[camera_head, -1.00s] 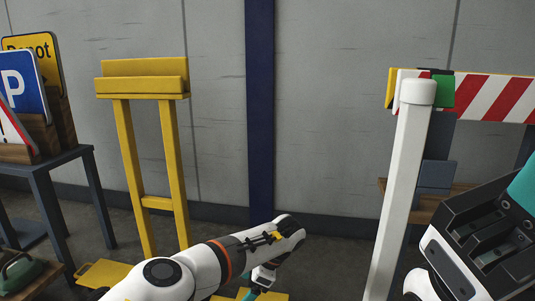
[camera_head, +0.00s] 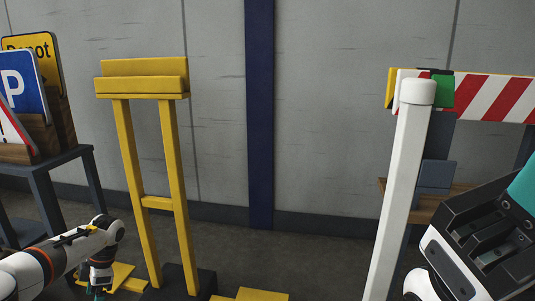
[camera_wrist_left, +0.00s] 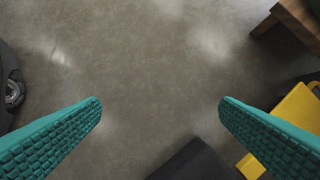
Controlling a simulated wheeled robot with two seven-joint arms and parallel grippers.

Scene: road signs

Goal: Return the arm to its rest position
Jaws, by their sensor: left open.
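My left arm comes in at the lower left of the head view, bent downward. My left gripper (camera_head: 98,292) hangs low at its end, mostly cut off by the bottom edge. My right gripper (camera_head: 500,240) fills the lower right corner of the head view, dark and white with a teal part. Its fingertips are not clear enough to tell its opening.
A yellow stand (camera_head: 150,202) is right of my left arm. A table (camera_head: 62,160) with signs stands at left. A white post (camera_head: 405,180) and striped barrier (camera_head: 490,98) are at right. The left wrist view shows a dark base (camera_wrist_left: 195,163) and yellow part (camera_wrist_left: 295,110) near the right finger.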

